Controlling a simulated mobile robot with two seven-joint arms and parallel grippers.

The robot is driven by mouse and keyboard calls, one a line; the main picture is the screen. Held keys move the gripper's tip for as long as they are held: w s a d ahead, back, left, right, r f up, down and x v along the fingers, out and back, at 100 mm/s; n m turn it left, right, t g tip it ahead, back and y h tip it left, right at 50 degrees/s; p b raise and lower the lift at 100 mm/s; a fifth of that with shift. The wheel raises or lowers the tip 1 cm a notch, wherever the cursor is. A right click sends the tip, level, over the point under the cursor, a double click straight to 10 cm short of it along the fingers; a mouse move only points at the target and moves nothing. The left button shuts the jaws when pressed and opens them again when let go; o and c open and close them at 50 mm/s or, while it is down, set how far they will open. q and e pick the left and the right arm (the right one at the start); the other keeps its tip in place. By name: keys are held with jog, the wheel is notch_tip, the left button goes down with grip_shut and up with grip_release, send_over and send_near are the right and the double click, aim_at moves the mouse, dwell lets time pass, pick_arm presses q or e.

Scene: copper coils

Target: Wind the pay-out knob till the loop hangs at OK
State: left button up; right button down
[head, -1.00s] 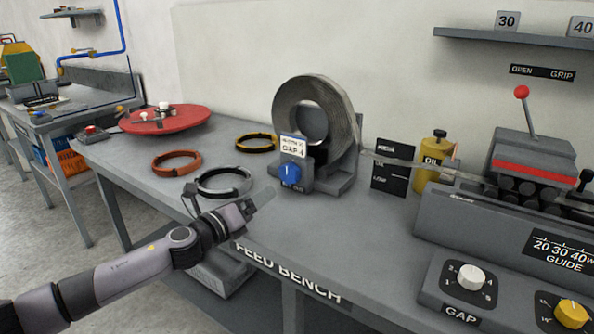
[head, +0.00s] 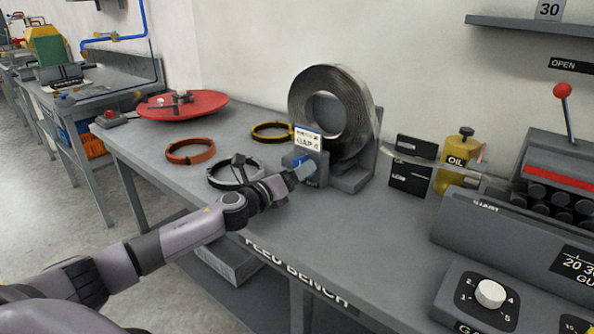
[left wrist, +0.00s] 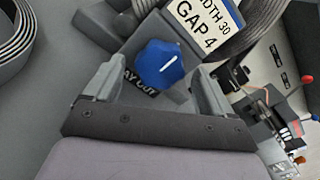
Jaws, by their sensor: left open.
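The blue pay-out knob (left wrist: 158,66) with a white pointer line is on the front of the coil stand. In the head view the knob (head: 299,160) is partly hidden by my left gripper (head: 293,176). In the left wrist view my left gripper (left wrist: 158,78) is open, its fingers on either side of the knob and apart from it. The steel coil (head: 364,105) stands upright behind. Its strip (head: 445,170) runs right, across the black level board (head: 409,181); the small lettering there is too blurred to read surely. My right gripper is not in view.
A card reading GAP 4 (left wrist: 201,26) is above the knob. Loose coils in orange (head: 190,151), black (head: 230,184) and yellow-black (head: 272,125) lie left. A yellow oil can (head: 455,162), the roller machine (head: 560,170) and the gap dial (head: 490,293) are right. The bench front is clear.

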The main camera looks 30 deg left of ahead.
pick_arm(q)
jog(key=shift+w+d, duration=0.1)
jog(key=shift+w, duration=0.55)
jog(key=c, duration=1.1)
jog(key=shift+o, duration=0.2)
jog(key=shift+m, duration=0.3)
jog(key=m, duration=0.4)
jog(key=shift+m+p, duration=0.3)
jog(key=shift+p, duration=0.1)
jog(key=m, duration=0.2)
jog(key=shift+m, duration=0.3)
jog(key=shift+m+p, duration=0.55)
jog(key=shift+m, duration=0.85)
